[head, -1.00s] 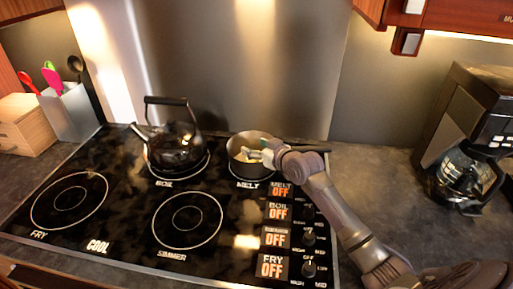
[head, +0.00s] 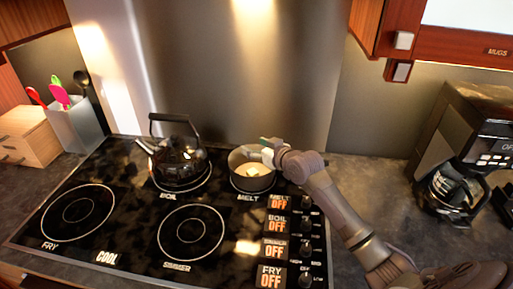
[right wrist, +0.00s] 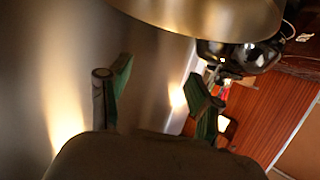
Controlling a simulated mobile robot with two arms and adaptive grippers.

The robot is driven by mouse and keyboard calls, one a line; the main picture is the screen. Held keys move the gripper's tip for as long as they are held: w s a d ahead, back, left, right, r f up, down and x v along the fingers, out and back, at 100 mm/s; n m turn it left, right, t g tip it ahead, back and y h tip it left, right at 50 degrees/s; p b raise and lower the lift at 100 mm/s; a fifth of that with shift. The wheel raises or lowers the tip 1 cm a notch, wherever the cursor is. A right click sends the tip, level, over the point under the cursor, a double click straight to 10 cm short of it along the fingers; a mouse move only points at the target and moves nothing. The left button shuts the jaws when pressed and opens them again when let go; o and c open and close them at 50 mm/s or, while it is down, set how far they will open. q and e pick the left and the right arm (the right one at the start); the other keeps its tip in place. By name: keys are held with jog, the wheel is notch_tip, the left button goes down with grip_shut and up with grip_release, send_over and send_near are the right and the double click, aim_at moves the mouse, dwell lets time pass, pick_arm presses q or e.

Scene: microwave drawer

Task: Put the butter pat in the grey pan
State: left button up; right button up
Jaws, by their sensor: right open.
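The grey pan (head: 252,184) stands on the MELT burner at the back right of the stove. The butter pat (head: 253,170) shows as a small pale yellow patch inside the pan, low in it. My right gripper (head: 261,149) is open, above the pan's back right rim and apart from the butter. In the right wrist view its two green-padded fingers (right wrist: 160,82) stand apart with nothing between them. The pan's metal side (right wrist: 215,15) fills the top of that view. My left gripper is not in view.
A dark kettle (head: 180,165) stands left of the pan on the BOIL burner. A coffee maker (head: 470,150) stands on the right counter. A utensil holder (head: 76,125) and wooden box (head: 28,136) stand at the left. The front burners are empty.

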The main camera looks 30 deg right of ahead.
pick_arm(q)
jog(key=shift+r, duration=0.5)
pick_arm(e)
jog(key=shift+r, duration=0.5)
